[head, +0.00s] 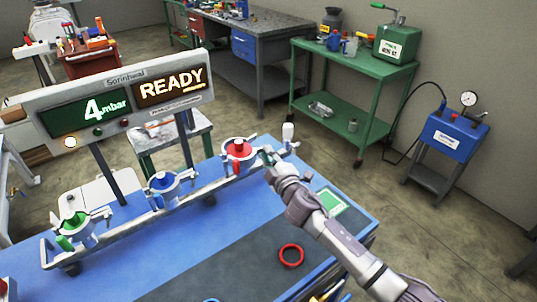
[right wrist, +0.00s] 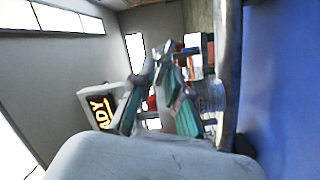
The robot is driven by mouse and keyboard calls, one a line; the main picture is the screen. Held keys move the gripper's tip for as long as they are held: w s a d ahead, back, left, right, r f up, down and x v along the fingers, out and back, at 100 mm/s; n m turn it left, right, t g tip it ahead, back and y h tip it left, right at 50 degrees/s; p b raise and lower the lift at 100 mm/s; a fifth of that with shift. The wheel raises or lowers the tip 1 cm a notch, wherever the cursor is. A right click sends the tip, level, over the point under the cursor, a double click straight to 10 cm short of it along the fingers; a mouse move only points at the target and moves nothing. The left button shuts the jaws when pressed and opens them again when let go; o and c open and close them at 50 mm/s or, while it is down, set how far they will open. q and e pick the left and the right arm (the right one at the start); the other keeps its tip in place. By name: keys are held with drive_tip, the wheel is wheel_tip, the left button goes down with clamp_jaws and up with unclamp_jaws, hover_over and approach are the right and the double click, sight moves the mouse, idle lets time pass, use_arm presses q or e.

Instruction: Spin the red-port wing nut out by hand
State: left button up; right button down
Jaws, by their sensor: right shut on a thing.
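The red port (head: 238,150) is a silver fitting with a red top at the right end of a metal rail on the blue bench. My right gripper (head: 267,157) reaches its right side from the lower right. In the right wrist view the teal fingers (right wrist: 165,92) come together at a small metal part, which I take to be the red-port wing nut. The nut is mostly hidden by the fingers. A bit of red shows behind them. My left gripper is not in view.
The blue port (head: 163,187) and green port (head: 75,226) sit farther left on the rail. A display panel (head: 120,95) reading "4 mbar" and "READY" stands behind. A red ring (head: 291,255) lies on the dark mat. A white-topped handle (head: 288,136) stands right of the gripper.

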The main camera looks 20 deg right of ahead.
drive_tip(key=n, duration=0.6)
drive_tip(key=shift+f, duration=0.35)
idle(0.4)
drive_tip(key=c, duration=1.3)
unclamp_jaws()
drive_tip(key=s, duration=0.4)
drive_tip(key=s+d, duration=0.1)
drive_tip(key=s, duration=0.7)
drive_tip(key=shift+d, duration=0.25)
